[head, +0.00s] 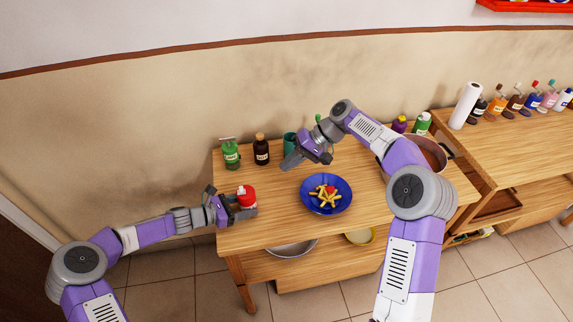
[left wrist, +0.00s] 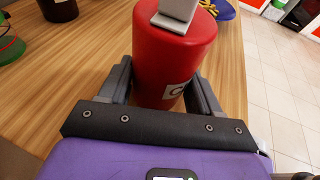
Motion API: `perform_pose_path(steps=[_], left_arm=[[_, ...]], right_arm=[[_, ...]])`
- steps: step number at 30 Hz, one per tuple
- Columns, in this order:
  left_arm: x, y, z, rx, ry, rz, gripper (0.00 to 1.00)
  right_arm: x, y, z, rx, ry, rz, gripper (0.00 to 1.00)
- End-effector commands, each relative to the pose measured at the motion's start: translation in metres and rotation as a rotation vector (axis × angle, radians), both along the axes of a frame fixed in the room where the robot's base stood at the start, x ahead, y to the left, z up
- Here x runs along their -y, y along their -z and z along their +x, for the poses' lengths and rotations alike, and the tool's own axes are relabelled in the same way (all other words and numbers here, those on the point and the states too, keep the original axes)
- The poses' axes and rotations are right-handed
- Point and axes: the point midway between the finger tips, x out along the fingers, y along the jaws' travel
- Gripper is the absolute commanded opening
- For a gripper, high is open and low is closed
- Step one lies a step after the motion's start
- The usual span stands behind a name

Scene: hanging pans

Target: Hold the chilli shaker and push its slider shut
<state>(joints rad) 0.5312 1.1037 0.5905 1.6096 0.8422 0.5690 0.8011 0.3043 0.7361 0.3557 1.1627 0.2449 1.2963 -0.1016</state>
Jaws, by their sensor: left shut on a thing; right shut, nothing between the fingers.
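The red chilli shaker (head: 246,196) is held at the left edge of the wooden table by my left gripper (head: 238,207). In the left wrist view the shaker (left wrist: 172,62) is a red cylinder between the two fingers, with part of a white label showing. A grey slider (left wrist: 176,14) sits on its top, partly cut off by the frame edge; I cannot tell its position. My right gripper (head: 290,162) is shut and empty, above the table behind the blue plate, up and to the right of the shaker.
A blue plate (head: 344,201) with fries stands mid-table. A green bottle (head: 230,155), a dark bottle (head: 261,150) and a teal cup (head: 290,143) line the back. A pan (head: 431,146) is at the right. The table between shaker and plate is clear.

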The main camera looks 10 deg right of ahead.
Motion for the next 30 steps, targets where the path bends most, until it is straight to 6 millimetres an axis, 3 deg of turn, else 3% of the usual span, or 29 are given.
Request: perform_pose_path(steps=[4, 5, 11, 22, 30], left_arm=[[-0.001, 0.001, 0.000, 0.000, -0.002, 0.001, 0.32], [-0.001, 0.001, 0.000, 0.000, -0.002, 0.002, 0.65], [-0.001, 0.000, 0.000, 0.000, -0.002, 0.001, 0.93], [-0.008, -0.002, -0.001, 0.001, -0.003, 0.001, 0.93], [-0.055, -0.017, -0.015, 0.002, -0.006, 0.005, 0.93]], right_arm=[[0.000, 0.000, 0.000, 0.000, 0.000, 0.000, 0.00], [0.000, 0.000, 0.000, 0.000, 0.000, 0.000, 0.00], [0.000, 0.000, 0.000, 0.000, 0.000, 0.000, 0.00], [0.000, 0.000, 0.000, 0.000, 0.000, 0.000, 0.00], [0.000, 0.000, 0.000, 0.000, 0.000, 0.000, 0.00]])
